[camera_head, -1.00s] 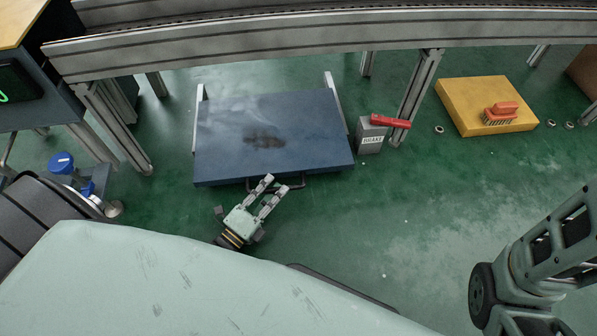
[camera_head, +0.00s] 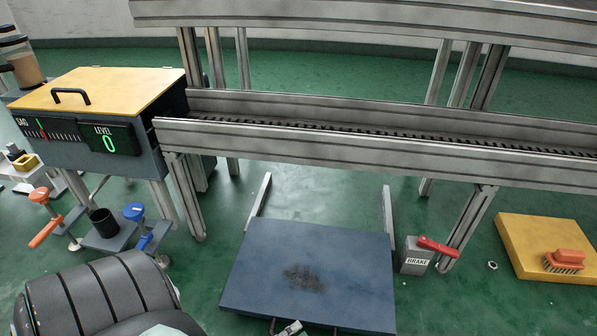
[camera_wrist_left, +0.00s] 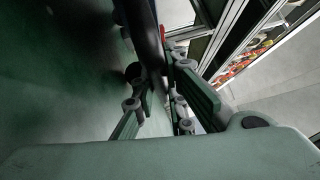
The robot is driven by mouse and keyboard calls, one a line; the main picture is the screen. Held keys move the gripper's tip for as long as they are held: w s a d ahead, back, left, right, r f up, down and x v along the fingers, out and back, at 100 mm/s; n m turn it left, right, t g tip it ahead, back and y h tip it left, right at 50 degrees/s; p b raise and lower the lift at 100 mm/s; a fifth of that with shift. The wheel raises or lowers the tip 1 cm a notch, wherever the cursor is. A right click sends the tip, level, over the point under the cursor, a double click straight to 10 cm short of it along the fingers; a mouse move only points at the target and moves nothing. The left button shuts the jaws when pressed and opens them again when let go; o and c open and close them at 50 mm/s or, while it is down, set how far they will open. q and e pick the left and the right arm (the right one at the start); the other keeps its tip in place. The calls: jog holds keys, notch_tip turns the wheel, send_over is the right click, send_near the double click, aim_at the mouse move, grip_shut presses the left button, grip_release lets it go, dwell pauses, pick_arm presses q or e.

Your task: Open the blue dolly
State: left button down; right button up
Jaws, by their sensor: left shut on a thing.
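The blue dolly (camera_head: 345,255) is a flat blue platform with a dark stain, low on the green floor between two pale rails (camera_head: 387,212). The rails stick out behind its back edge. Its dark handle (camera_head: 342,331) shows at the front edge, at the bottom of the head view. My left gripper (camera_head: 290,328) is at this handle, mostly cut off by the frame. In the left wrist view, its green fingers (camera_wrist_left: 160,108) are close around a dark bar (camera_wrist_left: 146,45), shut on the handle. My right gripper is not in view.
A grey brake box (camera_head: 415,258) with a red lever stands right of the dolly. A conveyor frame (camera_head: 370,150) spans behind it. A yellow platform (camera_head: 520,235) with an orange brush (camera_head: 565,260) lies right. Clamps (camera_head: 137,215) stand left. Floor between brake and yellow platform is mostly clear.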

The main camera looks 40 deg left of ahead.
pick_arm(q)
jog(key=shift+s+f, duration=0.1)
jog(key=c, duration=1.8)
grip_release()
jog(key=shift+o, duration=0.2)
